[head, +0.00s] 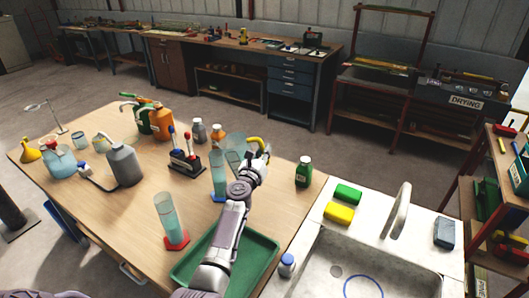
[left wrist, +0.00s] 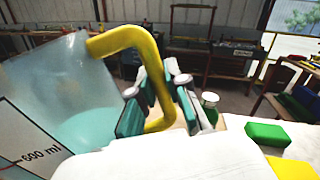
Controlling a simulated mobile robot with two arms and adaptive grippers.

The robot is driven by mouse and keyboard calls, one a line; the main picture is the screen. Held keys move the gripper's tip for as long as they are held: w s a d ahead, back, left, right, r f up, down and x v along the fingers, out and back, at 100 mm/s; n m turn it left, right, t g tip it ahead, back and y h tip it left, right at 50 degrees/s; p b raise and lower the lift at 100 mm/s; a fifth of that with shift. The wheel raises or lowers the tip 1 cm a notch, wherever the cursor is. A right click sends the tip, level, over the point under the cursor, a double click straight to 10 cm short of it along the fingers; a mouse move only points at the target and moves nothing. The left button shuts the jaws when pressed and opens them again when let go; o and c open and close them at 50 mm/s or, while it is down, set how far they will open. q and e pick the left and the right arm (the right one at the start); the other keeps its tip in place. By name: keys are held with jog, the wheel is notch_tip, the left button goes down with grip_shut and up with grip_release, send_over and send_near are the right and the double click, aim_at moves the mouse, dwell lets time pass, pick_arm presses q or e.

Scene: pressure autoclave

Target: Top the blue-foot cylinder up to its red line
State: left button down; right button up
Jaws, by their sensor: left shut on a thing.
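My left gripper (head: 262,150) is shut on the yellow handle (left wrist: 152,62) of a clear beaker (head: 235,158), held above the wooden table. In the left wrist view the beaker (left wrist: 62,85) leans and has blue-green liquid in its lower part. The beaker's rim is close to the cylinder's top; I cannot tell whether liquid flows. The cylinder's red line is too small to make out. My right gripper is not in view.
A red-foot cylinder (head: 166,220) with liquid stands in front, beside a green tray (head: 262,248) partly under my arm. A rack (head: 187,163), grey bottle (head: 124,165) and orange bottle (head: 160,120) stand left. A green bottle (head: 304,172) stands right, near the sink (head: 330,262).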

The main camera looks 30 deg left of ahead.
aim_at(261, 142)
pick_arm(q)
jog(key=shift+s+a+r+n+p, duration=0.15)
jog(key=shift+r+n+p, duration=0.35)
jog(key=shift+r, duration=0.45)
jog(key=shift+w+a+r+n+p, duration=0.1)
jog(key=shift+r+n+p, duration=0.4)
jog(key=shift+r, duration=0.4)
jog(key=shift+s+a+r+n+t+y+p, duration=0.1)
jog(key=shift+r+n+t+y+p, duration=0.3)
jog(key=shift+r+n, duration=0.4)
jog(key=shift+s+a+r+n+p, duration=0.1)
jog(key=shift+a+r+n+p, duration=0.2)
jog(key=shift+r+n, duration=0.3)
jog(key=shift+a+r+n+p, duration=0.15)
jog(key=shift+r+n+p, duration=0.2)
jog(key=shift+n, duration=0.45)
jog(key=shift+s+a+r+n+y+p, duration=0.15)
jog(key=shift+a+r+n+y+p, duration=0.2)
jog(key=shift+r+n+p, duration=0.35)
jog(key=shift+s+a+r+n+y+p, duration=0.15)
jog(key=shift+a+r+n+y+p, duration=0.2)
jog(key=shift+n, duration=0.45)
jog(key=shift+s+a+r+n, duration=0.1)
jog(key=shift+a+r+n, duration=0.2)
jog(key=shift+a+n, duration=0.15)
jog(key=shift+s+a+r+n+y+p, duration=0.2)
jog(key=shift+a+r+n+y+p, duration=0.2)
jog(key=shift+a+r+n+p, duration=0.4)
jog(key=shift+d+f, duration=0.15)
jog(key=shift+f, duration=0.1)
